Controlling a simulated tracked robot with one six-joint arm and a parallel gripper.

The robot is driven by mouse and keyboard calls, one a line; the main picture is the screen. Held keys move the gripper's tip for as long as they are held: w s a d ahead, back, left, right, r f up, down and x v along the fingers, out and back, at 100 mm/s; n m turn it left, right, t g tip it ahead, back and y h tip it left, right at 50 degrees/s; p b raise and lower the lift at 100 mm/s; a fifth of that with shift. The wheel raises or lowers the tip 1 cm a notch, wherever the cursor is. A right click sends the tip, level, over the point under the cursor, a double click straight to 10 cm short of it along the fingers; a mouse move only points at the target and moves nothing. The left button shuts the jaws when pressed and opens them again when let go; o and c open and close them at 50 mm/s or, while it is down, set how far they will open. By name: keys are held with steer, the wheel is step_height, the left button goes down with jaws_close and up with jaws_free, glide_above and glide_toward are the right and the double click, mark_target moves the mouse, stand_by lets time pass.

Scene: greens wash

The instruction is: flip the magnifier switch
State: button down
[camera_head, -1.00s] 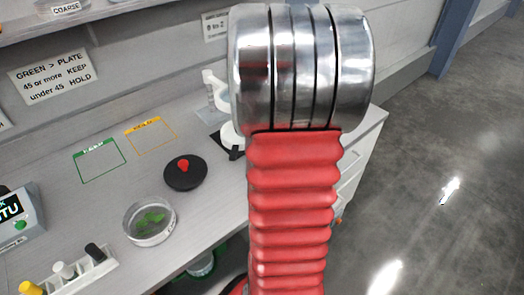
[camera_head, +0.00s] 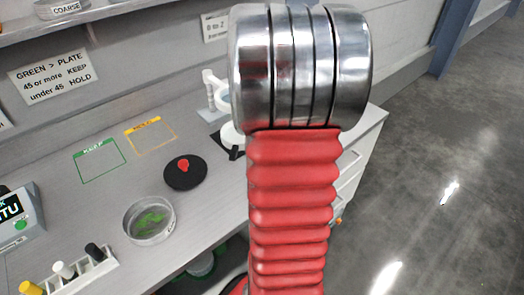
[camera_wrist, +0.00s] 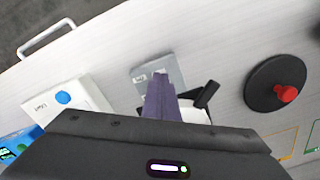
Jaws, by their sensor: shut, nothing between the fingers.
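The magnifier is a white stand (camera_head: 212,92) with a round white base, partly hidden behind my arm in the head view. A grey plate (camera_head: 212,114) lies at its foot and shows in the wrist view (camera_wrist: 150,76). A black lever-like part (camera_wrist: 207,95) sticks up just right of my gripper (camera_wrist: 160,80) in the wrist view; I cannot tell whether it is the switch. My gripper's purple-grey fingers are shut and empty, over the plate and white base. They hide part of both, and contact is unclear. In the head view my arm hides the gripper.
A black disc with a red knob (camera_head: 185,174) stands left of the magnifier. A glass dish with green bits (camera_head: 149,220) stands in front. A white box with a blue button (camera_wrist: 64,98) is left of my gripper. Green and yellow outlined areas (camera_head: 100,160) are empty.

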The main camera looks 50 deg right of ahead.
step_height(320, 180, up, 7)
stand_by(1.1)
steer(key=shift+f, duration=0.1)
stand_by(0.5)
steer(key=shift+s+a+f, duration=0.2)
steer(key=shift+a+f, duration=0.3)
steer(key=shift+a, duration=0.1)
steer(key=shift+s+a+f, duration=0.15)
steer(key=shift+a+f, duration=0.3)
steer(key=shift+a, duration=0.15)
steer(key=a+r+n+t, duration=0.2)
steer(key=a+n, duration=0.1)
steer(key=a, duration=0.8)
steer(key=s+a+r+n+t, duration=0.1)
steer(key=a+r+n, duration=0.1)
steer(key=a, duration=0.9)
steer(key=a+r+n+t, duration=0.2)
steer(key=a+n, duration=0.1)
steer(key=a, duration=0.9)
steer(key=shift+s+n+t, duration=0.3)
